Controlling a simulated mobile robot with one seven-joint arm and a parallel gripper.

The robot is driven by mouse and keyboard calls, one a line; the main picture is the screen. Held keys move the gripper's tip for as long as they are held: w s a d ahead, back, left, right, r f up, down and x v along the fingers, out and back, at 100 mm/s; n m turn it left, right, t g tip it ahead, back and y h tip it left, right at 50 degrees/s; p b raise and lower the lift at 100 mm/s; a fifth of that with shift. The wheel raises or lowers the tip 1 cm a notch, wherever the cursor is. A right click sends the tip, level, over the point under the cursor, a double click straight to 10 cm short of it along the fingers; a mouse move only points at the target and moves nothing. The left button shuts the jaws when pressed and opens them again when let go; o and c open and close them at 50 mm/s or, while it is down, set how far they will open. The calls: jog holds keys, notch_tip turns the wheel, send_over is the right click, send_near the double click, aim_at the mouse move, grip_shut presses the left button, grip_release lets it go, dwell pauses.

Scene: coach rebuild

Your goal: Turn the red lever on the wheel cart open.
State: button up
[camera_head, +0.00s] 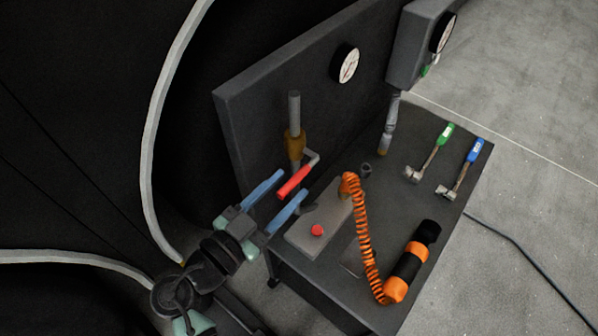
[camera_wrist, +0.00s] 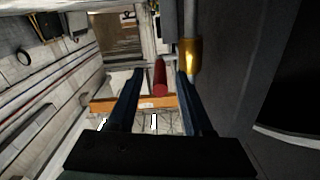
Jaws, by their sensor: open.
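The red lever (camera_head: 294,181) sits on a brass valve (camera_head: 294,146) on a grey vertical pipe, in front of the cart's dark upright panel (camera_head: 290,90). My gripper (camera_head: 291,184) is open, its two blue fingers on either side of the lever in the head view. In the wrist view the red lever (camera_wrist: 160,77) shows between the fingers of my gripper (camera_wrist: 160,75), nearer the right finger. The brass valve (camera_wrist: 191,57) stands just right of the fingers there. I cannot tell whether a finger touches the lever.
The cart top (camera_head: 340,277) holds a grey box with a red button (camera_head: 317,230), an orange coiled hose (camera_head: 365,240), an orange-black cylinder (camera_head: 408,263), and green (camera_head: 440,140) and blue (camera_head: 467,165) handled tools. A gauge (camera_head: 345,64) is on the panel. Floor at right is mostly clear.

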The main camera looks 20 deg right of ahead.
aim_at(305, 171)
jog(key=shift+x, duration=2.1)
grip_shut()
